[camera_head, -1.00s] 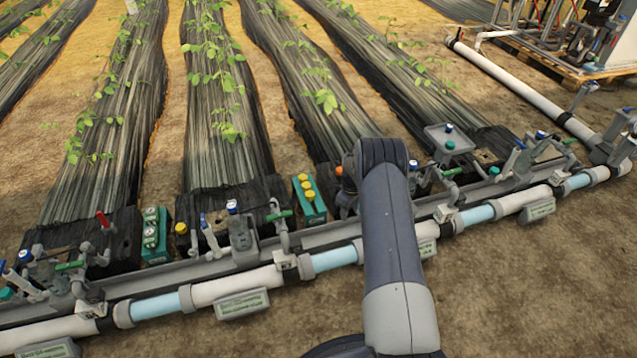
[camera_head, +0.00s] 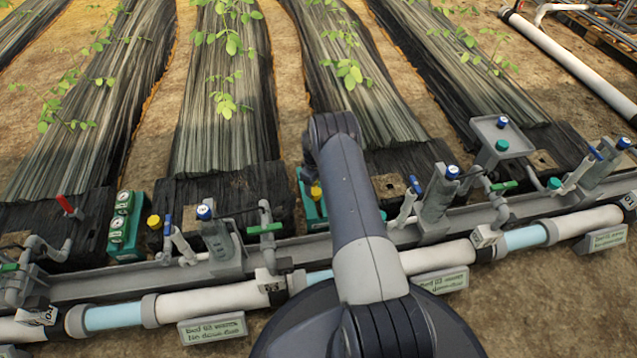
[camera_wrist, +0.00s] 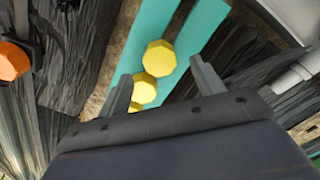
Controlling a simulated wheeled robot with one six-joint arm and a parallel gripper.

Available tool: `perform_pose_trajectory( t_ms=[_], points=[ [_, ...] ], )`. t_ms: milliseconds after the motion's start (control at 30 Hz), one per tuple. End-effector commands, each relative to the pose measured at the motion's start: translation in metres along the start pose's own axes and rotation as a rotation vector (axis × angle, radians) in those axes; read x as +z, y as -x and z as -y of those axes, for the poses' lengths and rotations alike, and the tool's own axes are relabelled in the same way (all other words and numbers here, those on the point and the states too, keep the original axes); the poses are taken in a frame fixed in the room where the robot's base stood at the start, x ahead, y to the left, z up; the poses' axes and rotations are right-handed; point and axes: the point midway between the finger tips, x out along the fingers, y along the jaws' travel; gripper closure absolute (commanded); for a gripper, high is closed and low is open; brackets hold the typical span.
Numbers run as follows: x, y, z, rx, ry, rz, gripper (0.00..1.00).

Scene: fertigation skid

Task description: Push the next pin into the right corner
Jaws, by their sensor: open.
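A teal holder (camera_head: 308,218) with yellow pin heads (camera_head: 315,191) stands at the bed ends, mostly hidden behind my arm. In the wrist view the teal holder (camera_wrist: 200,35) lies ahead of my gripper (camera_wrist: 158,78). An orange octagonal head (camera_wrist: 12,62) sits on dark film at the wrist view's left. In the head view the gripper is hidden by my arm.
A grey rail with valves (camera_head: 220,240) and a white pipe (camera_head: 225,297) run across the front. A green box with round gauges (camera_head: 125,225) and a yellow knob (camera_head: 154,222) stand left. Film-covered beds (camera_head: 225,120) lie behind, and a grey tray (camera_head: 503,135) is at right.

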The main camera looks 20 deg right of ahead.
Motion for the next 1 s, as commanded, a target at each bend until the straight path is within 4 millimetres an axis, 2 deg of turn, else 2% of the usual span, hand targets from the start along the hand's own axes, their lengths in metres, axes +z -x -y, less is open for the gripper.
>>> perform_pose_trajectory(
  t_ms=[33,200,600,1000],
  points=[
    [0.000,-0.011,0.000,-0.001,0.000,0.001,0.36],
    [0.000,-0.027,0.000,0.000,0.000,0.000,0.36],
    [0.000,-0.031,0.000,0.000,0.000,-0.001,0.37],
    [0.000,-0.031,0.000,0.000,0.000,0.000,0.70]
  ],
)
